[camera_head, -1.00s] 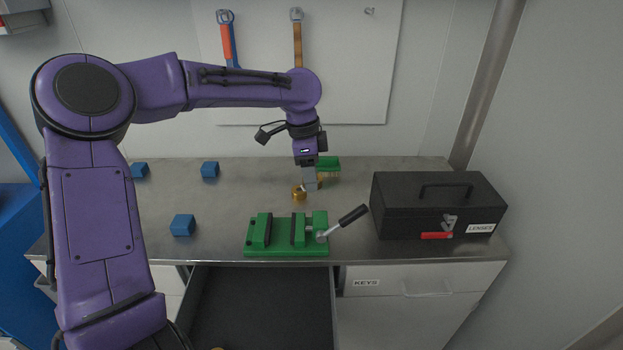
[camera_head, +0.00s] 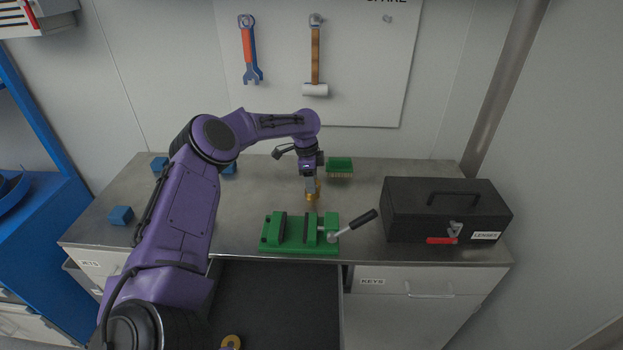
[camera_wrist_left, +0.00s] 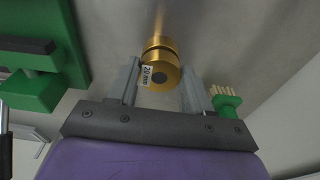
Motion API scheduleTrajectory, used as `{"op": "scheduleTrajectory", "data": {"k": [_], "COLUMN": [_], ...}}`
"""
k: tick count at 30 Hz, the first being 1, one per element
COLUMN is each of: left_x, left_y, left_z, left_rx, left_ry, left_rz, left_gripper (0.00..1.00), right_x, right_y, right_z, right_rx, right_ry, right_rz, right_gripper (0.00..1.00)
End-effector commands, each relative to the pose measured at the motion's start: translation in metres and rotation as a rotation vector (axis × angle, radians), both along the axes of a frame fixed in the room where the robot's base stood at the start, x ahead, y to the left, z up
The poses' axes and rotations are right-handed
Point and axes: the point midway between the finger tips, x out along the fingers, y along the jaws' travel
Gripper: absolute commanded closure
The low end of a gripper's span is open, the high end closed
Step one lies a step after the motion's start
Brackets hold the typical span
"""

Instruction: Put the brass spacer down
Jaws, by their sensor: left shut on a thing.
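The brass spacer (camera_wrist_left: 160,72) is a gold-coloured cylinder with a groove and a "20 mm" label. In the left wrist view it sits between the two grey fingers of my left gripper (camera_wrist_left: 162,84). My left gripper (camera_head: 311,194) is shut on it, pointing down over the bench behind the green vise (camera_head: 290,245). In the head view, brass (camera_head: 318,187) shows beside the fingers, partly hidden by them. I cannot tell whether the spacer touches the bench. My right gripper is not in view.
A green brush (camera_head: 340,164) lies close behind the gripper. A black toolbox (camera_head: 440,218) stands at the right, and the vise handle (camera_head: 362,221) sticks out towards it. Blue blocks (camera_head: 121,215) are at the left. The drawer (camera_head: 275,300) is open, with a brass ring (camera_head: 231,342) inside.

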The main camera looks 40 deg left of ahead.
Motion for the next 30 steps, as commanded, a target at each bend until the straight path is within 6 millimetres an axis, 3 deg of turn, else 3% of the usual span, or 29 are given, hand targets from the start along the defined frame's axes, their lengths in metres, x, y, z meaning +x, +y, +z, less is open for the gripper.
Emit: {"op": "scheduleTrajectory", "data": {"k": [11,12,14,15,23,26,30], "left_x": [0.0,0.0,0.0,0.0,0.0,0.0,-0.001], "left_y": [0.0,0.0,0.0,0.0,0.0,0.0,0.003], "left_z": [-0.005,-0.006,-0.006,-0.006,-0.004,0.004,0.036], "left_rx": [0.001,0.001,0.0,0.0,0.0,0.0,0.0], "left_ry": [-0.002,-0.001,-0.001,-0.001,-0.001,-0.004,-0.008], "left_rz": [-0.001,-0.001,-0.001,-0.001,0.0,0.0,0.0], "left_gripper": [0.9,0.47,0.28,0.25,0.25,0.25,0.25], "right_x": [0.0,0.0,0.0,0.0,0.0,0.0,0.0], "right_y": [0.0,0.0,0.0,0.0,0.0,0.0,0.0], "right_z": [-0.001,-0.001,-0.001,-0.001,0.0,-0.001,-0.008], "right_rx": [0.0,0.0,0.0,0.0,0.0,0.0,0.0], "right_ry": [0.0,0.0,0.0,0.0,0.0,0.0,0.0], "right_rz": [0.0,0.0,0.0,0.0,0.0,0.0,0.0], "right_gripper": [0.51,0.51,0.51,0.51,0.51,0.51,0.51]}}
